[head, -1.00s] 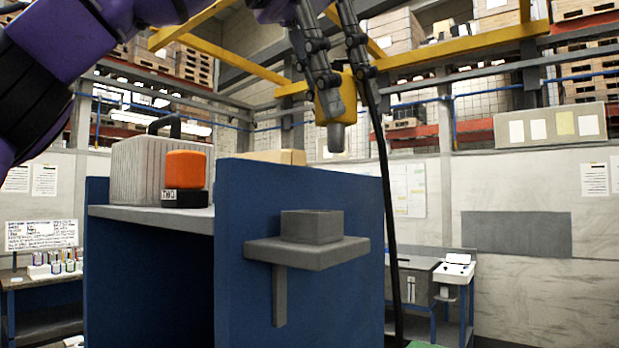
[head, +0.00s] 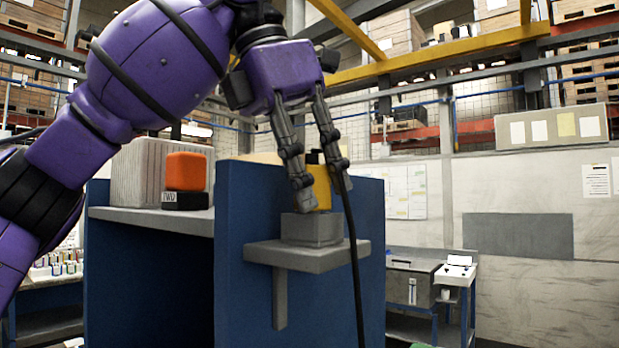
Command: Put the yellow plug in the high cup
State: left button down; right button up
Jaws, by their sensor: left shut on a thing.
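The yellow plug (head: 321,187) is between the fingers of my left gripper (head: 320,190), which is shut on it. A black cable (head: 352,255) hangs from the plug down past the shelf. The high cup (head: 311,229) is a grey square block-shaped holder on a small grey bracket shelf (head: 307,254) fixed to the blue panel. The plug is upright, with its lower end at the cup's top. Its grey tip is hidden, and I cannot tell how deep it sits. My right gripper is not in view.
The blue panel (head: 245,270) stands behind the cup and bracket. To its left, a grey shelf (head: 150,218) carries an orange and black object (head: 186,172) and a ribbed grey case (head: 138,172). Open room lies right of the bracket.

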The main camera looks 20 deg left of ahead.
pick_arm(q)
jog(key=c, duration=1.4)
grip_release()
jog(key=shift+f, duration=0.2)
jog(key=v, duration=1.2)
jog(key=shift+r, duration=0.2)
